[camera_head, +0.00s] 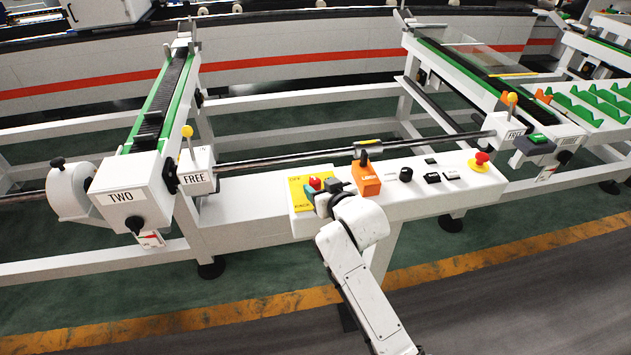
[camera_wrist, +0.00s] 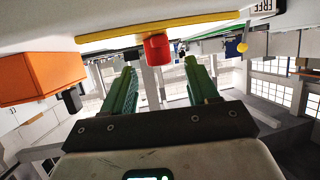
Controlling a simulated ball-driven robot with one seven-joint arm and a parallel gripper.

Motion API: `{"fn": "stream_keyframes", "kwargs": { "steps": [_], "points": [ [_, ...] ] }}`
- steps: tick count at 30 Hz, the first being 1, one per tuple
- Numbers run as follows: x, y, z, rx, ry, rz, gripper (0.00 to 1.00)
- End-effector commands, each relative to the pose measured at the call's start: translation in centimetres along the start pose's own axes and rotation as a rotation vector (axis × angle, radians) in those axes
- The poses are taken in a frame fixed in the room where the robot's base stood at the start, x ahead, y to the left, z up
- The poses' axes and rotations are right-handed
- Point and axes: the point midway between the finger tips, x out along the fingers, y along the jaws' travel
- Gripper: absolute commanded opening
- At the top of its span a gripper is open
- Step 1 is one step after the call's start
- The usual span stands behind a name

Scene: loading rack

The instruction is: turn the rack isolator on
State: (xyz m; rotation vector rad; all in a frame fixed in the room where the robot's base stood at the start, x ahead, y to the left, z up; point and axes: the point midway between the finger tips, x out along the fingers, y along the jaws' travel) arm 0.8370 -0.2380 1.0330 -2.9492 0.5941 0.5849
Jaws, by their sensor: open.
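The rack isolator is a red knob (camera_head: 315,182) on a yellow plate (camera_head: 298,196) at the left end of the white console. The plate has lettering at its corners, partly hidden by my gripper; the top one seems to read OFF. My gripper (camera_head: 320,193) is at the plate, close to the knob. In the wrist view, the red knob (camera_wrist: 157,48) lies just beyond and between the tips of my open green-padded gripper (camera_wrist: 160,68). I see no grip on it. Which way the knob is turned is too small to tell.
An orange box with a lever (camera_head: 367,180) stands just right of the plate; it is at the left in the wrist view (camera_wrist: 40,78). Further right are a black knob (camera_head: 405,174), black switches and a red stop button (camera_head: 481,160). A metal rod (camera_head: 290,161) runs behind.

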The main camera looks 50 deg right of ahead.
Motion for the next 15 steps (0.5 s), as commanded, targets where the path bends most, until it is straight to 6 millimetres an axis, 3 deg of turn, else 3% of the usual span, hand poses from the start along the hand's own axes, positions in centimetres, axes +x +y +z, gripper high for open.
{"fn": "stream_keyframes", "kwargs": {
  "steps": [6, 15],
  "points": [
    [2.5, 0.0, -0.1, 0.0, -0.001, 0.0, 0.59],
    [3.4, 0.0, 0.0, 0.0, -0.001, 0.0, 0.59]
  ]
}}
